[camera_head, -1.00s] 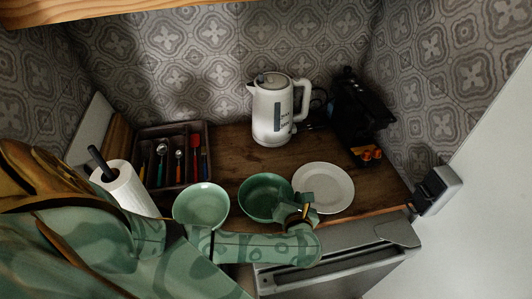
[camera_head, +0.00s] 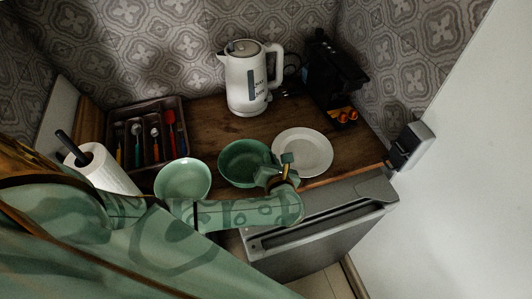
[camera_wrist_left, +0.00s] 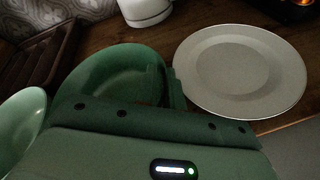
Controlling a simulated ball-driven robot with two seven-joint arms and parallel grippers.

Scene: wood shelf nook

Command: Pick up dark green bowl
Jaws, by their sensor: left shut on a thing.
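The dark green bowl (camera_head: 240,160) stands on the wooden counter between a light green bowl and a white plate. It also shows in the left wrist view (camera_wrist_left: 112,72). My left gripper (camera_head: 272,172) is at the bowl's right front rim, shut on it. In the left wrist view the fingers (camera_wrist_left: 165,88) are at the bowl's right rim, and the gripper body hides the near part of the bowl. I cannot tell whether the bowl is lifted off the counter. My right gripper is not in view.
The light green bowl (camera_head: 183,180) is close on the left, and the white plate (camera_head: 303,151) close on the right. A kettle (camera_head: 246,85), a black coffee machine (camera_head: 330,75), a cutlery tray (camera_head: 180,112) and a paper roll (camera_head: 100,168) stand around. A fridge door (camera_head: 320,222) is in front.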

